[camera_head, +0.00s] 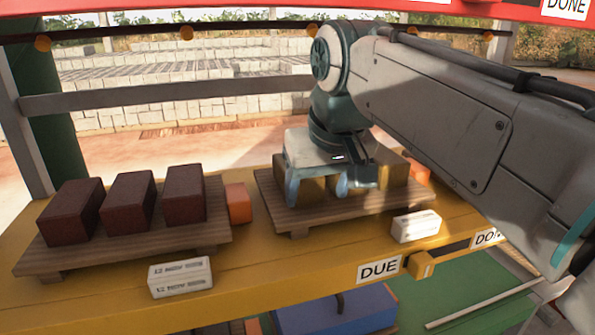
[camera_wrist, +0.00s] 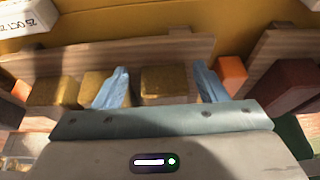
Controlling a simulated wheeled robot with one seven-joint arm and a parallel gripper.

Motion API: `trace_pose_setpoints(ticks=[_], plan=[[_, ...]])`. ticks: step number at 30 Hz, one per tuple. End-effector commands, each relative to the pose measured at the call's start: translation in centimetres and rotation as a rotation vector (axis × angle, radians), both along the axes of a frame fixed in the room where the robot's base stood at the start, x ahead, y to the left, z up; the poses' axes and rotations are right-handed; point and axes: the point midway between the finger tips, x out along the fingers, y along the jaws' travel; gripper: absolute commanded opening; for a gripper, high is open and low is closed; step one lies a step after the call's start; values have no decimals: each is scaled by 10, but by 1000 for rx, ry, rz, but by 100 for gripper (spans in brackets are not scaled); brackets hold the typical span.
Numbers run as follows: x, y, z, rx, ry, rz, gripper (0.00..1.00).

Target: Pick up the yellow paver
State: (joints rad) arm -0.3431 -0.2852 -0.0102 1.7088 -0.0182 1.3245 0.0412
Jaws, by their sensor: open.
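Yellow pavers stand in a row on a wooden pallet (camera_head: 300,222), partly hidden by my gripper in the head view. My gripper (camera_head: 317,188) is over the left end of that row, its two blue fingers pointing down. In the wrist view, my gripper (camera_wrist: 160,80) is open, with one finger on each side of a yellow paver (camera_wrist: 165,83). That paver also shows between the fingers in the head view (camera_head: 314,192). Two more yellow pavers, the near one (camera_wrist: 98,88) and the far one (camera_wrist: 54,91), stand beyond the left finger. Whether either finger touches a paver I cannot tell.
Three dark red pavers (camera_head: 129,201) stand on another pallet (camera_head: 160,239) to the left. An orange block (camera_head: 238,203) sits between the pallets. White date-stamped blocks (camera_head: 181,277) (camera_head: 416,226) lie along the front of the yellow shelf (camera_head: 270,280), near a DUE label (camera_head: 379,269).

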Motion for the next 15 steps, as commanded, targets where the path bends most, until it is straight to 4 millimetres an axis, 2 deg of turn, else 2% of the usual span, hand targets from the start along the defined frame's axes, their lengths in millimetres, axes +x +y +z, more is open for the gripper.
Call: trace_pose_setpoints(ticks=[6,15], plan=[[32,12,1,-1,2,6,65],[51,17,1,-1,3,3,65]])
